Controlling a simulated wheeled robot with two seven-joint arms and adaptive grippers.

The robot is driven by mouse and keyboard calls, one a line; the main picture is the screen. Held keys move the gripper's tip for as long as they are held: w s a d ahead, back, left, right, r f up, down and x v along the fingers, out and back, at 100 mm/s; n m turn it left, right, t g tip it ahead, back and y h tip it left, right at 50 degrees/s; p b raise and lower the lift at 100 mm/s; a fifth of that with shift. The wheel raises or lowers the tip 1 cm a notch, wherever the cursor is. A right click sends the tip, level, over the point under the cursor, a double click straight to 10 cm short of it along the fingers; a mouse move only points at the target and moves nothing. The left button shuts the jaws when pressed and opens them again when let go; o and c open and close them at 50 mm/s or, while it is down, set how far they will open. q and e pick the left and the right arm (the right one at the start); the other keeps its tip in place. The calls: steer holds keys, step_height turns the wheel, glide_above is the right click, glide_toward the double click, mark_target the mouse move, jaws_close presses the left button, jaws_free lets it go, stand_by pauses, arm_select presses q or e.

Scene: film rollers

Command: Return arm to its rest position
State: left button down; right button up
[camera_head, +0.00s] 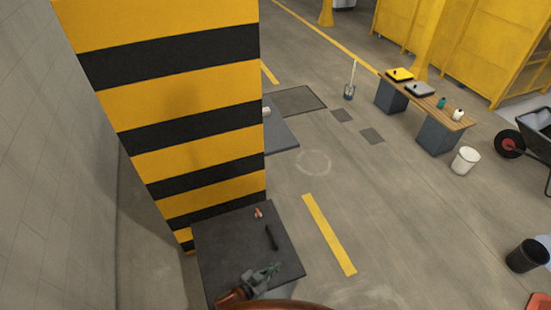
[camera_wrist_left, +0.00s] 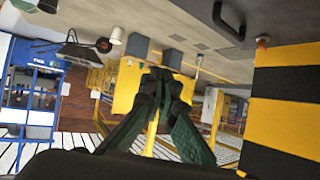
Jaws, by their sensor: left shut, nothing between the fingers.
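My left gripper (camera_head: 268,274) is low in the head view, above the near edge of a dark-topped table (camera_head: 222,248). Its green fingers are closed together with nothing between them. In the left wrist view the same gripper (camera_wrist_left: 160,82) fills the middle, its fingertips meeting, with the hall behind it tilted. My right gripper is not in either view.
A dark rod-like item (camera_head: 271,237) and a small orange-and-white item (camera_head: 258,213) lie on the table. A yellow-and-black striped pillar (camera_head: 185,100) stands just behind it. A second grey surface (camera_head: 282,135) shows beyond the pillar. Floor to the right is largely open.

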arm_select(q)
steer(key=s+a+r+n+g+y, duration=0.1)
steer(key=a+r+n+y, duration=0.15)
steer(key=a, duration=0.75)
steer(key=s+a+r+n+y, duration=0.1)
steer(key=a+n+y, duration=0.25)
steer(key=a, duration=0.65)
steer(key=s+a+r+n+g+y, duration=0.1)
steer(key=s+a+n+g+y, duration=0.2)
steer(key=s+a, duration=1.3)
steer(key=s+d+f+m+g+b, duration=0.2)
steer(key=f+b, duration=0.7)
steer(key=f, duration=3.1)
steer(key=s+f+g+h+b, duration=0.1)
steer(key=s+f+b, duration=0.7)
steer(key=s+f, duration=1.2)
step_height(320, 180, down, 5)
steer(key=shift+s+r+g, duration=0.2)
steer(key=shift+g, duration=0.4)
